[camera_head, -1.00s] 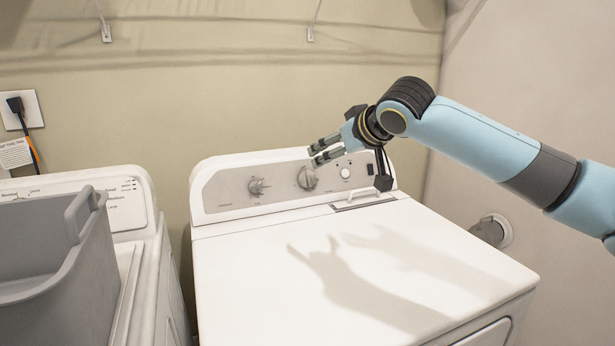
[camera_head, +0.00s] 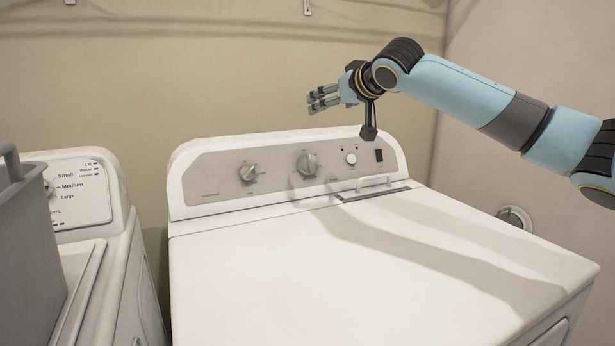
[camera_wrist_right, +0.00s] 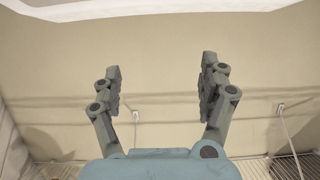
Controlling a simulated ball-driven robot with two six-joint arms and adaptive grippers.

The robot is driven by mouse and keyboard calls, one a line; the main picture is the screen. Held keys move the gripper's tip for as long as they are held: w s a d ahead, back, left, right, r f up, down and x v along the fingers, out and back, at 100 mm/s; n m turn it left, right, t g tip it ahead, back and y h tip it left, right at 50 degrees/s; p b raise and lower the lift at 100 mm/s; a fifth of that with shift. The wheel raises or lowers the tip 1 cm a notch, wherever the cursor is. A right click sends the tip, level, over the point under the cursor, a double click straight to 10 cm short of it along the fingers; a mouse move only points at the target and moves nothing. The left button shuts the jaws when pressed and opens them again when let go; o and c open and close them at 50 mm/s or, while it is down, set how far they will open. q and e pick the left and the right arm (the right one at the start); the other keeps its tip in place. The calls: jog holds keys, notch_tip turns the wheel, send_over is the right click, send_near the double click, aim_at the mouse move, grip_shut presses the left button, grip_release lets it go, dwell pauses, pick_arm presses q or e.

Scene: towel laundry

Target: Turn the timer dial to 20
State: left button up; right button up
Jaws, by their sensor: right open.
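The dryer's control panel (camera_head: 210,179) carries two larger dials: a left dial (camera_head: 248,172) and a middle dial (camera_head: 307,163). Right of them are a small round white knob (camera_head: 351,159) and a dark switch (camera_head: 379,155). I cannot read the dial markings, so which one is the timer and its setting are unclear. My right gripper (camera_head: 312,98) is above the panel, over the middle dial and apart from it. In the right wrist view (camera_wrist_right: 160,85) its fingers are spread with nothing between them. My left gripper is not in view.
The white dryer top (camera_head: 330,270) is clear. A washer (camera_head: 80,195) stands at the left with a grey basket (camera_head: 28,250) on it. The beige wall (camera_head: 200,70) is behind the panel. A round wall fitting (camera_head: 515,217) is at the right.

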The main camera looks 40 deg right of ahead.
jog(key=b, duration=0.9)
send_near(310, 161)
pick_arm(q)
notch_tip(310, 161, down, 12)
jog(key=b, duration=0.1)
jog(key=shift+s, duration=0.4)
pick_arm(e)
jog(key=x, duration=0.9)
jog(key=shift+w+d, duration=0.15)
jog(key=shift+w, duration=0.1)
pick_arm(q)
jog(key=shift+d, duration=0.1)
pick_arm(e)
jog(key=shift+c, duration=0.3)
